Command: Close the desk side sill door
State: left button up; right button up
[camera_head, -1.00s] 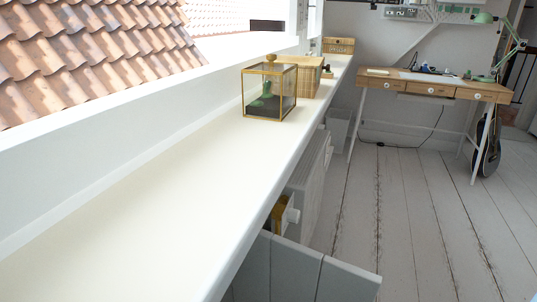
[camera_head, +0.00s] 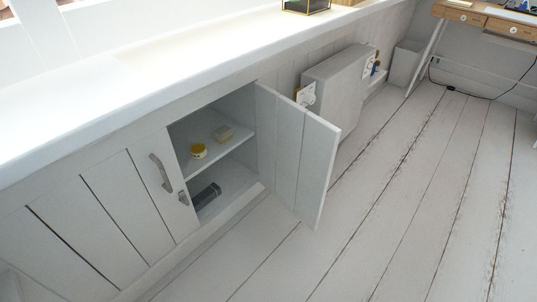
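The sill door (camera_head: 297,150) is a white planked cupboard door under the long white sill. It stands wide open, swung out over the floor, hinged on the right side of its opening. The cupboard (camera_head: 231,126) behind it is exposed, with a shelf inside. A closed white door (camera_head: 135,190) with a grey handle (camera_head: 161,172) is to the left of the opening. A small grey catch (camera_head: 183,198) sits at its right edge. Neither of my grippers shows in this view.
Inside are a yellow jar (camera_head: 198,151), a pale block (camera_head: 223,133) and a dark object (camera_head: 207,196). A white radiator-like box (camera_head: 339,82) stands beyond the door. The plank floor (camera_head: 400,200) in front is clear. A wooden desk (camera_head: 480,18) is at the far right.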

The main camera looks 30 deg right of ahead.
aim_at(297, 148)
jog(key=l+u, duration=1)
